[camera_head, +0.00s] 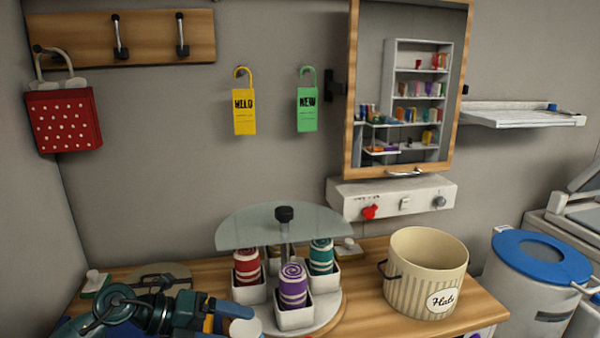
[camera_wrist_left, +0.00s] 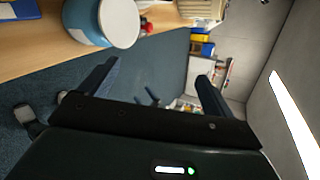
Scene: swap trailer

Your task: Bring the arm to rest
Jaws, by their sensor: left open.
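My left arm comes in at the bottom left of the head view, low at the front of the wooden counter (camera_head: 375,262). In the left wrist view my left gripper (camera_wrist_left: 152,88) is open, its two dark fingers wide apart with nothing between them. A blue jar with a pale lid (camera_wrist_left: 108,22) stands on the counter beyond one finger, apart from it. My right gripper is in neither view.
A round turntable (camera_head: 328,318) holds rolled cloths in white boxes under a glass half-disc (camera_head: 270,226). A cream bucket (camera_head: 424,275) stands right of it. A blue-lidded bin (camera_head: 540,258) is at the right. Tags and a mirror cabinet (camera_head: 353,120) hang on the wall.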

